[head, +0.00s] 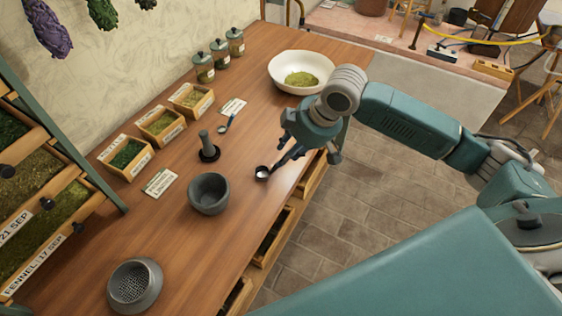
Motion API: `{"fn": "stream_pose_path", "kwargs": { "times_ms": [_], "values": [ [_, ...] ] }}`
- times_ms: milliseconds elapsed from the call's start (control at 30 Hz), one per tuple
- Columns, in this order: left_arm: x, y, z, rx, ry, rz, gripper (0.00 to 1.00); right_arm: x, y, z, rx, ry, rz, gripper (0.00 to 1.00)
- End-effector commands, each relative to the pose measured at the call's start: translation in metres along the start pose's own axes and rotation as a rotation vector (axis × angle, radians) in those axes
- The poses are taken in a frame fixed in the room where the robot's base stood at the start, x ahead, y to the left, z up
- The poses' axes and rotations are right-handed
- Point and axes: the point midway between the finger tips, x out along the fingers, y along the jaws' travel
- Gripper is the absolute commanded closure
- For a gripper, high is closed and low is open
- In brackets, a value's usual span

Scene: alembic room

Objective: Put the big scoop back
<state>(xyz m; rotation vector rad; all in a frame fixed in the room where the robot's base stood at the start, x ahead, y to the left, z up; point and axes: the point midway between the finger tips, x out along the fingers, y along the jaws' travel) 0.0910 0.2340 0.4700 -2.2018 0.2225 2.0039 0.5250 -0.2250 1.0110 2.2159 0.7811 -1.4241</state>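A scoop (262,172) with a small round silvery bowl is near the table's right edge, right of the mortar; its dark handle runs up and right toward my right gripper. My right gripper (287,156) is low over the table edge, with its dark fingers at the handle. The fingers and handle blend together, so I cannot tell whether it is shut on it, or whether the bowl touches the table. A smaller dark scoop (225,126) lies beside a white label card (233,107) farther back. My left gripper is not in view.
The wooden table (180,238) holds a grey mortar (209,194), a pestle on a dark base (208,148), a sieve (135,285), herb boxes (126,157), glass jars (204,67) and a white bowl (299,73) of green powder. Open drawers (273,236) jut from the right side.

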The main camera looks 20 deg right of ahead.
Motion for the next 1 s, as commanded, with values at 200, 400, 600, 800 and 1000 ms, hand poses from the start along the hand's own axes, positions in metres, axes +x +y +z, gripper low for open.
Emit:
{"fn": "stream_pose_path", "kwargs": {
  "times_ms": [200, 400, 600, 800, 1000],
  "values": [
    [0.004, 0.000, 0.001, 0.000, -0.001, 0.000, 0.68, -0.022, 0.001, 0.000, 0.000, 0.001, 0.001, 0.68],
    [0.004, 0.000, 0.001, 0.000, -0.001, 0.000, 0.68, -0.025, 0.000, 0.000, 0.001, 0.000, 0.000, 0.68],
    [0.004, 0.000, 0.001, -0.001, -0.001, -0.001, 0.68, -0.025, 0.000, 0.000, 0.000, 0.000, 0.000, 0.68],
    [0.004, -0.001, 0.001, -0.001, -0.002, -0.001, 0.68, -0.021, -0.004, 0.000, -0.004, 0.001, -0.003, 0.68],
    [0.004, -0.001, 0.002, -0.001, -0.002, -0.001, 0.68, 0.016, -0.058, 0.010, -0.039, 0.020, -0.037, 0.68]
  ]
}}
